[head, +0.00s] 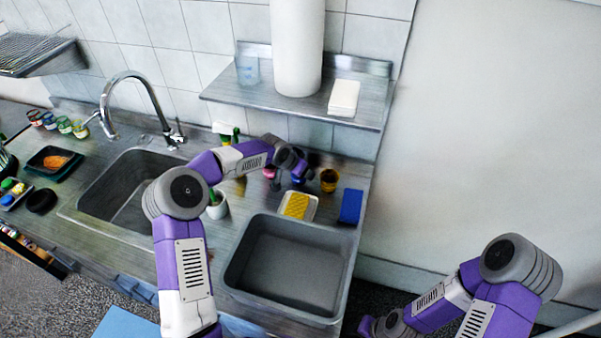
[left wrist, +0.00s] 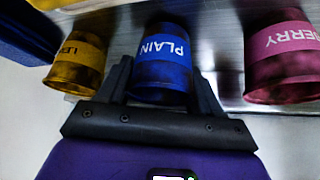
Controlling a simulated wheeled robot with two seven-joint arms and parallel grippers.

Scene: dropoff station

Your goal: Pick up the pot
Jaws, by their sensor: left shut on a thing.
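Several small labelled pots stand on the steel counter. In the left wrist view a blue pot (left wrist: 164,65) marked "PLAIN" sits between the two fingers of my left gripper (left wrist: 163,85), which is shut on it. A yellow pot (left wrist: 78,65) is on its left and a pink pot (left wrist: 282,62) on its right, both outside the fingers. In the head view my left gripper (head: 300,168) is at the back of the counter and largely hides the blue pot. The yellow pot (head: 329,180) and pink pot (head: 269,173) show beside it. My right gripper's fingers are out of view.
A grey basin (head: 290,268) and a tray with a yellow sponge (head: 297,206) lie in front of the pots. A blue block (head: 350,206) is at right. A shelf (head: 300,108) overhangs behind. A white cup (head: 217,207) and sink (head: 125,190) are left.

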